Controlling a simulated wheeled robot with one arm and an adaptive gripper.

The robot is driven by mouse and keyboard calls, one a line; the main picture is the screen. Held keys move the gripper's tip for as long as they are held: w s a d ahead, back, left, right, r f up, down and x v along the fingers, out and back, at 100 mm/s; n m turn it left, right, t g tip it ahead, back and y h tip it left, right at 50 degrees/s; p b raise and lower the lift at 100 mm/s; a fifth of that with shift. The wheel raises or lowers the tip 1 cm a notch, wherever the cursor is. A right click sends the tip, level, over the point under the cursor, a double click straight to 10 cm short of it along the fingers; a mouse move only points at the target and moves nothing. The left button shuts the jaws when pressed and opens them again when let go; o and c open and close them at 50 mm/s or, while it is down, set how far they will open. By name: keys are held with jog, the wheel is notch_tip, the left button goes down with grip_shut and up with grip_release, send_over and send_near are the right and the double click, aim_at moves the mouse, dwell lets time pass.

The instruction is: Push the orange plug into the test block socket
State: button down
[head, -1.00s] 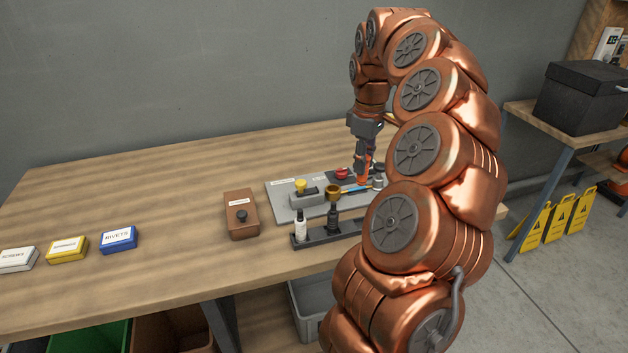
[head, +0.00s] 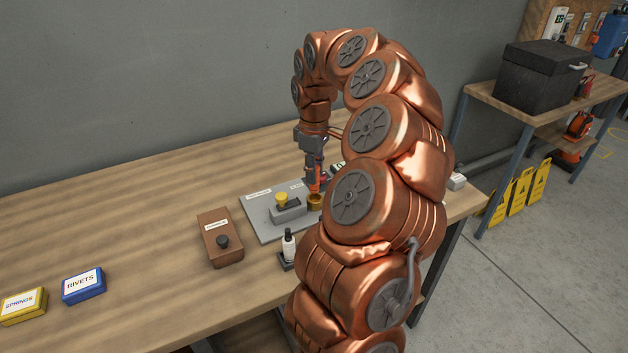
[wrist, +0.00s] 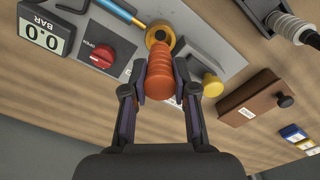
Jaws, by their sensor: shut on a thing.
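My gripper (wrist: 160,85) is shut on the orange plug (wrist: 163,78), a ribbed piece whose far end points at a brass ring-shaped socket (wrist: 160,34). In the head view my gripper (head: 315,172) points down, with the orange plug (head: 313,186) directly over the brass socket (head: 315,202). The plug's end overlaps the ring in the wrist view; I cannot tell whether it is inside or just above. The socket is on a grey plate (head: 260,220), beside a grey block with a yellow knob (head: 282,198). My arm hides the plate's right part.
A red knob (wrist: 102,56) marked OPEN and a BAR display (wrist: 45,30) reading 0.0 are near the socket. A blue rod (wrist: 120,11) lies beside it. The table's left is mostly clear.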

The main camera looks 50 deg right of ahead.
jog(key=shift+f+p, duration=0.45)
jog(key=shift+f, duration=1.5)
jog(key=c, duration=0.9)
grip_release()
jog(key=shift+r, duration=0.1)
